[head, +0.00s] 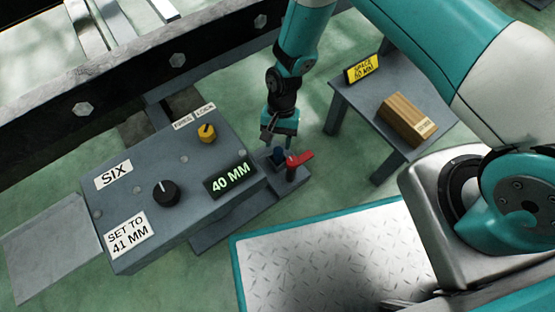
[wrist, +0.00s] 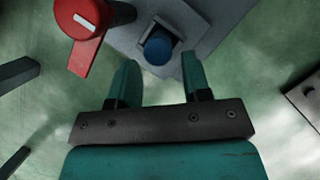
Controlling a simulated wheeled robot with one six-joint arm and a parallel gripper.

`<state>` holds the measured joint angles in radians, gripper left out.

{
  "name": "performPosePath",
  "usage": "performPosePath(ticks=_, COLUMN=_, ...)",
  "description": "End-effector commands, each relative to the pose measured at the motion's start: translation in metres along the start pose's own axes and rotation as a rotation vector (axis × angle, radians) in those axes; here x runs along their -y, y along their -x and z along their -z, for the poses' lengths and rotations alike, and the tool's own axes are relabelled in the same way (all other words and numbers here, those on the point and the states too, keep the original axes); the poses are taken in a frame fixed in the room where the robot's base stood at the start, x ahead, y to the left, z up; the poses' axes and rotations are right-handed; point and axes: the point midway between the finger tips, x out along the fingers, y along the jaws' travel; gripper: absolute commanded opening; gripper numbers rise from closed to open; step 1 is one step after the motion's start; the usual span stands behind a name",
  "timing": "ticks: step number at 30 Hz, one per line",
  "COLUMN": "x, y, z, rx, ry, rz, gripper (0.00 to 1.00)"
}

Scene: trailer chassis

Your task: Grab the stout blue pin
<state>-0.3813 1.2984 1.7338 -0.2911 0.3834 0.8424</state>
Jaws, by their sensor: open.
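The stout blue pin (wrist: 157,48) stands in a square recess in a grey block in the wrist view. In the head view the pin (head: 278,153) shows small, just below my gripper and partly hidden by it. Nothing is between the fingers, and I see no contact with the pin.
A red lever (head: 298,160) stands close to the pin, also seen left of the fingers in the wrist view (wrist: 86,25). The control box (head: 190,175) bears a black knob (head: 166,193), a yellow knob (head: 207,133) and a "40 MM" display (head: 230,178). A side table (head: 350,105) holds a wooden block (head: 405,118).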

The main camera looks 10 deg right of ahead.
Motion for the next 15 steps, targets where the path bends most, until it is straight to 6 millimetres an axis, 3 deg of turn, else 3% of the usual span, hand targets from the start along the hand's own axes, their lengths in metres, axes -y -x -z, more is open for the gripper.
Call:
performPosePath(ticks=7, x=-0.001, y=-0.016, z=-0.001, rx=0.001, ry=0.000, rz=-0.001, gripper=0.44)
performPosePath(ticks=15, x=-0.002, y=-0.054, z=-0.003, rx=0.001, ry=0.001, rz=-0.001, gripper=0.44)
